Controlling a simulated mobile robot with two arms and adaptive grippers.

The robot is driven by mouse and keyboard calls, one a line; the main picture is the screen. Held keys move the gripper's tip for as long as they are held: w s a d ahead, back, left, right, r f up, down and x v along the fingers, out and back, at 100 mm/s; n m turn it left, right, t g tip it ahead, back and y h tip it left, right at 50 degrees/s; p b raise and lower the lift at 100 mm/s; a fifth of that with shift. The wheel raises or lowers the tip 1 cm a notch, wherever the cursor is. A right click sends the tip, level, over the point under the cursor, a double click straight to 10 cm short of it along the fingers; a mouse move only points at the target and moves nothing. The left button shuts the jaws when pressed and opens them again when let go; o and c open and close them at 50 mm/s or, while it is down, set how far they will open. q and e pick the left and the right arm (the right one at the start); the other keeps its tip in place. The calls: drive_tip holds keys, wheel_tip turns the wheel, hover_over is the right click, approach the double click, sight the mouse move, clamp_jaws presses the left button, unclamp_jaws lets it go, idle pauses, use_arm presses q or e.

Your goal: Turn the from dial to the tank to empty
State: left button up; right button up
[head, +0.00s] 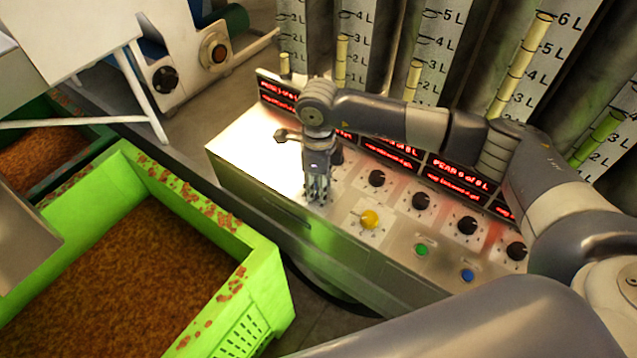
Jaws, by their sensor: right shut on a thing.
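My right gripper (318,192) points down onto the left part of the control panel (245,155). It is shut on a dial there, which its fingers almost wholly hide, so I cannot read its setting. This dial stands left of a yellow dial (370,219), in the same front row; I take it to be the from dial. Behind the panel stand several tanks with litre scales, among them a tall one (530,60) marked up to 6 L. A red display (458,172) reads about "PEAR 6 of 6 L". My left gripper is not in view.
A row of black dials, one of them here (421,201), runs along the panel under the displays. A green button (422,249) and a blue button (468,275) sit at its front right. A green crate (262,262) of brown mash stands at the left.

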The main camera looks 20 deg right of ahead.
drive_tip(key=shift+f+b, duration=0.1)
drive_tip(key=shift+b, duration=0.3)
drive_tip(key=n+b, duration=0.6)
drive_tip(key=b, duration=0.2)
drive_tip(key=shift+f, duration=0.1)
drive_tip(key=shift+r+n+b, duration=0.25)
drive_tip(key=shift+n+b, duration=1.15)
drive_tip(key=o, duration=1.1)
drive_tip(key=shift+c, duration=0.2)
drive_tip(key=shift+o, duration=0.3)
